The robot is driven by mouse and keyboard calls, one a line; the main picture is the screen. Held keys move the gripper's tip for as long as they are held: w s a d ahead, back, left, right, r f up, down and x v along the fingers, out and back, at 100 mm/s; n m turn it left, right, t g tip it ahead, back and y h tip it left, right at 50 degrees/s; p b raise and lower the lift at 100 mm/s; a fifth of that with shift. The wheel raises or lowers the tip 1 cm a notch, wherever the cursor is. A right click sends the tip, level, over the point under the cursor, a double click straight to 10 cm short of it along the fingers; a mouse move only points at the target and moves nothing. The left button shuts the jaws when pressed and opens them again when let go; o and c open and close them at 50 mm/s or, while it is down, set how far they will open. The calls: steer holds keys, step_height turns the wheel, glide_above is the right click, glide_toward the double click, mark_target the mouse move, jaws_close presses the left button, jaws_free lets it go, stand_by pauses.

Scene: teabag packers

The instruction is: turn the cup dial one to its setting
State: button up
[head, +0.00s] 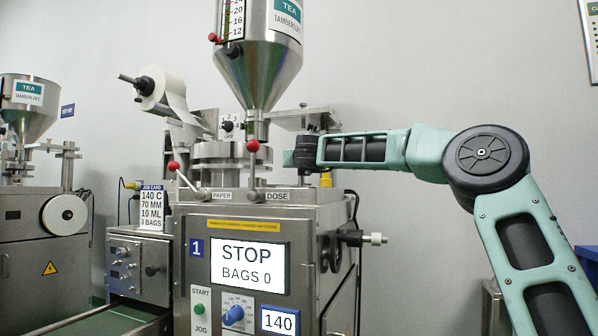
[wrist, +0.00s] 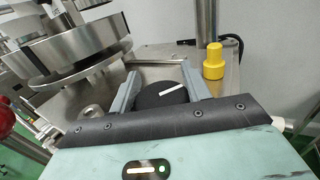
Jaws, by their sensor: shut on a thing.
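A round black dial (wrist: 160,97) with a white pointer line shows in the wrist view on the metal top of the machine. The pointer slants up to the right; I see no scale marks around it. My gripper (wrist: 158,82) is shut on the dial, one grey finger on each side. In the head view my gripper (head: 292,158) is over the right part of the machine top, and the dial is hidden there. The job card (head: 152,207) reads 140 C, 70 MM, 10 ML, 3 BAGS.
A steel hopper (head: 262,60) rises above the machine. A yellow knob (wrist: 214,62) stands just beyond the right finger, and a round steel plate (wrist: 70,55) is at left. Red-tipped levers (head: 253,146) stand in front. The screen (head: 247,266) reads STOP, BAGS 0.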

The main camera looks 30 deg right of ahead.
steer(key=m+g+h, duration=0.2)
steer(key=h, duration=0.1)
steer(key=shift+m+h, duration=0.4)
steer(key=m+g+h+p, duration=0.2)
steer(key=g, duration=0.1)
steer(key=shift+s+d+r+m+h, duration=0.2)
steer(key=shift+m+h, duration=0.1)
steer(key=shift+h, duration=0.1)
steer(key=m+g, duration=0.1)
steer(key=m+g+h+p, duration=0.1)
steer(key=g, duration=0.1)
steer(key=m+g+h+p, duration=0.1)
steer(key=shift+s+d, duration=0.2)
steer(key=shift+s, duration=0.05)
steer(key=shift+s+d+f+m+g+h+p, duration=0.1)
steer(key=shift+m+g+h+p, duration=0.2)
steer(key=shift+g+p, duration=0.3)
steer(key=shift+s+f+m+g+h+p, duration=0.1)
steer(key=shift+m+g+h+p, duration=0.1)
steer(key=shift+m+g+p, duration=0.35)
steer(key=shift+g, duration=0.45)
steer(key=o, duration=1)
steer(key=shift+c, duration=0.2)
